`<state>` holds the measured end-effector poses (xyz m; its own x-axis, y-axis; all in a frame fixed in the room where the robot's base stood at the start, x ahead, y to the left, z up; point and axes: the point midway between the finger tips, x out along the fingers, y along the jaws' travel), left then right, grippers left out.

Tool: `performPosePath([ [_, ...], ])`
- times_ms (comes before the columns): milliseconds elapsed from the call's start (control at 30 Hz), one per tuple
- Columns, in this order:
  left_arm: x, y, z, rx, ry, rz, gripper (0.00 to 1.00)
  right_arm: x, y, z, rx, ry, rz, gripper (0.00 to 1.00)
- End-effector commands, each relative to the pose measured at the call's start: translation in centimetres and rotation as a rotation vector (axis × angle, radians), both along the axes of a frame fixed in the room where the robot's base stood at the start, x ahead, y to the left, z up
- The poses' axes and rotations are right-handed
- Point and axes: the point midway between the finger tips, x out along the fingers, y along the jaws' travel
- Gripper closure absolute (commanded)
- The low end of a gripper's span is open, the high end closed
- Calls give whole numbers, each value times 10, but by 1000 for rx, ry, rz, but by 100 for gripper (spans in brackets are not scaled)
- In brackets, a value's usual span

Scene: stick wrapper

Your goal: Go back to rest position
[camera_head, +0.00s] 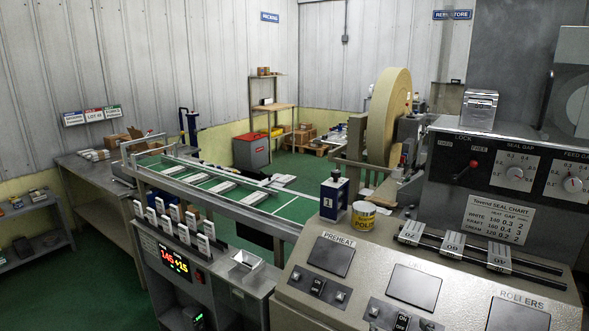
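Neither of my grippers shows in the head view, and no part of my arms can be made out. The stick wrapper's sloped control panel (372,262) fills the lower right, with dark screens and switches labelled PREHEAT and ROLLERS. A conveyor (230,188) carrying several pale sticks runs across the middle left. A large tan paper roll (388,122) stands upright behind the panel.
A bench (95,175) and shelf (40,235) are at left. Green floor (65,290) is clear at lower left.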

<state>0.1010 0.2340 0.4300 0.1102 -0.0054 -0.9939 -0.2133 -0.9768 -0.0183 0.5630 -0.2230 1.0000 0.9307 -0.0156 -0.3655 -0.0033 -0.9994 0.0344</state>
Motion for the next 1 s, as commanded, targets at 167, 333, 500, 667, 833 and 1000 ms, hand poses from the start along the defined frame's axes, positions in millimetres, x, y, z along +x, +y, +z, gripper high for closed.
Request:
performPosePath([
  [167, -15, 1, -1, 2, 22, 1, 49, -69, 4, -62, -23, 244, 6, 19],
  [333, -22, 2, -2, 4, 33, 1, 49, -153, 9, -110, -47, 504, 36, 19],
  [500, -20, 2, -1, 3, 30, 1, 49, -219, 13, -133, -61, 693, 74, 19],
  [667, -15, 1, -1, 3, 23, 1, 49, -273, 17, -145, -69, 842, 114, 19],
  [833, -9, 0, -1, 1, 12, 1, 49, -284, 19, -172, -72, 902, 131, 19],
  [1000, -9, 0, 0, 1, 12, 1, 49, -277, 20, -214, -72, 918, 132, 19],
])
